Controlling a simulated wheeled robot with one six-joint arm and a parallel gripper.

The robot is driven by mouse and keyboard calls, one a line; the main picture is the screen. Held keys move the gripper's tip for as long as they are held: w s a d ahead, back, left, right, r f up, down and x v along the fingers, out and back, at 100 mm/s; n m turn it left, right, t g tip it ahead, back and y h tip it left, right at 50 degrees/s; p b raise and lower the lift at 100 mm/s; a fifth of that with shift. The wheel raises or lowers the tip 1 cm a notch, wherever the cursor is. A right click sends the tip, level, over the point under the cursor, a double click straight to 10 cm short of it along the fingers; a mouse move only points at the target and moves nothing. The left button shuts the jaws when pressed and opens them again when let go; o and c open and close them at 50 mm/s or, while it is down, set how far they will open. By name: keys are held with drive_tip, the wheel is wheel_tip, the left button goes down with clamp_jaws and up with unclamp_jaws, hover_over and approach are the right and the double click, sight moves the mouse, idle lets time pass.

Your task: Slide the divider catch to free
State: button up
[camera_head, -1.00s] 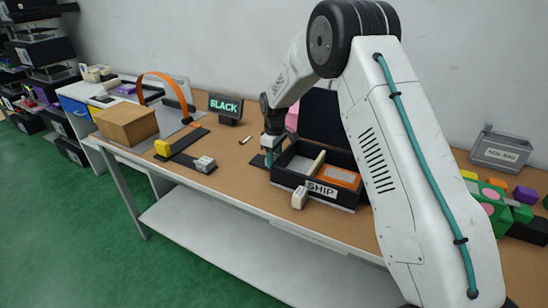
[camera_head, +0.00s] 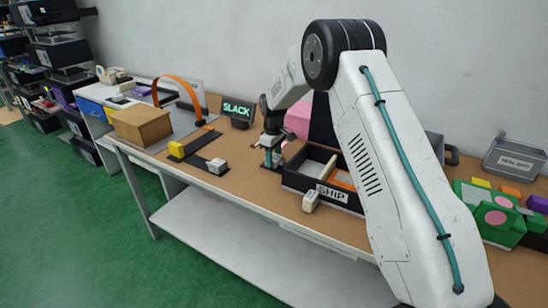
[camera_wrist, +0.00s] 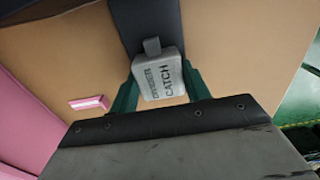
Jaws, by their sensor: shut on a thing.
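The divider catch (camera_wrist: 158,76) is a pale grey block lettered "DIVIDER CATCH" in the wrist view, with a small dark tab at one end. It sits on a dark strip (camera_wrist: 150,18) on the brown bench top. The two teal fingers of my gripper (camera_wrist: 160,92) stand on either side of it, shut on it. In the camera_head view my gripper (camera_head: 272,158) points down at the bench, just left of the black SHIP box (camera_head: 296,184). The catch is mostly hidden by the fingers there.
Another pale block (camera_head: 311,200) is at the SHIP box's front.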

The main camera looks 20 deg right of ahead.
drive_tip(key=o, duration=1.4)
drive_tip(key=shift+w+a, duration=0.2)
drive_tip(key=shift+a, duration=0.15)
drive_tip(key=shift+d, duration=0.2)
drive_tip(key=shift+r, duration=0.15)
wheel_tip(320, 180, up, 8)
drive_tip(key=shift+f, duration=0.2)
